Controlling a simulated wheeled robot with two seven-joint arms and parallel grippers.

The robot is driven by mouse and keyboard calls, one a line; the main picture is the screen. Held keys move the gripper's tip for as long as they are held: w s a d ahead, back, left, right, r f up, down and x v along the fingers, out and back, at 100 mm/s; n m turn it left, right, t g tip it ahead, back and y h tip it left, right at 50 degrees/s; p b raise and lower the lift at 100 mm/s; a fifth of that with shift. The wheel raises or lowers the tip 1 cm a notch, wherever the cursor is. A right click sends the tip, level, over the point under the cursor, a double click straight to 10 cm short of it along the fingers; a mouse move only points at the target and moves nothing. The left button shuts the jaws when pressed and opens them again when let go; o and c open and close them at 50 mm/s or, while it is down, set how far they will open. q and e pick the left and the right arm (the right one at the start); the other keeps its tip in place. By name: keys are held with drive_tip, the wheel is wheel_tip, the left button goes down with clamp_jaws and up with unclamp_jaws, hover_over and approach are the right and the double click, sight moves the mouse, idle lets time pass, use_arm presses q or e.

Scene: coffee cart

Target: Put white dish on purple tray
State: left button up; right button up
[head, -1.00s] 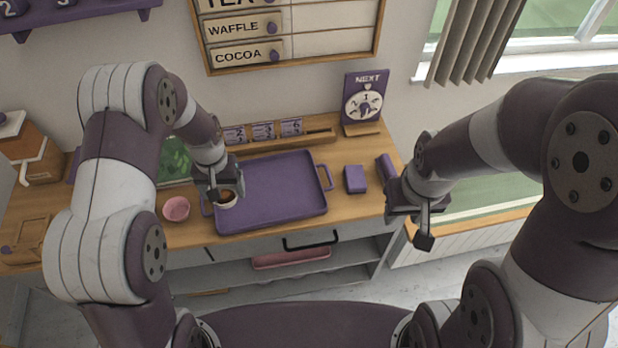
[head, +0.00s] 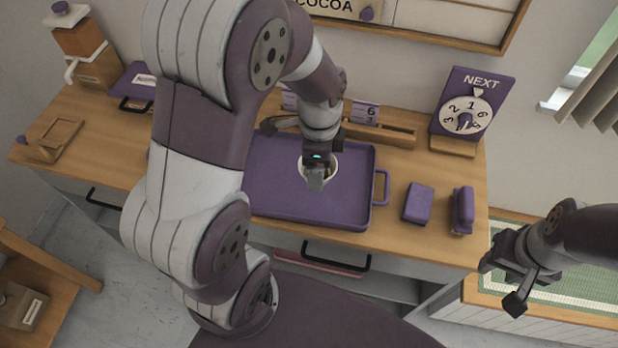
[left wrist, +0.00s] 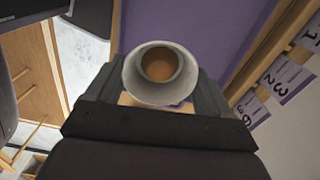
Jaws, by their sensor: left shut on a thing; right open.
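The purple tray (head: 285,207) lies flat on the wooden counter, its left part hidden behind my left arm. My left gripper (head: 316,180) is shut on the white dish (head: 333,164), over the right half of the tray. In the left wrist view the white dish (left wrist: 133,85) sits between the fingers, round and open, with something brown inside. The purple tray (left wrist: 190,25) shows beyond it. I cannot tell whether the dish touches the tray. My right gripper (head: 502,284) is open and empty, off the counter's right end.
A purple dial sign (head: 468,108) and a wooden rack (head: 385,132) of cards stand behind. A wooden frame (head: 55,138) lies at the left. Bare counter shows between the tray and the blocks.

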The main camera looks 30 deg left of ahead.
sight(305, 169)
use_arm(q)
drive_tip(key=s+r+m, duration=0.2)
drive_tip(key=s+m, duration=0.6)
drive_tip(key=m, duration=0.1)
drive_tip(key=shift+m, duration=0.3)
drive_tip(key=w+a+f, duration=0.1)
drive_tip(key=w+f, duration=0.1)
drive_tip(key=w, duration=0.1)
drive_tip(key=w+a+f, duration=0.2)
drive_tip(key=w, duration=0.2)
drive_tip(key=w+a+f, duration=0.1)
drive_tip(key=w+f, duration=0.2)
drive_tip(key=w, duration=0.1)
drive_tip(key=shift+a+f, duration=0.1)
drive_tip(key=shift+a, duration=0.25)
wheel_tip(305, 169, down, 4)
drive_tip(key=shift+r+p, duration=0.2)
drive_tip(key=shift+p, duration=0.1)
drive_tip(key=shift+w+f, duration=0.2)
drive_tip(key=shift+f, duration=0.15)
drive_tip(key=shift+s, duration=0.1)
drive_tip(key=shift+f, duration=0.15)
drive_tip(key=o, duration=0.9)
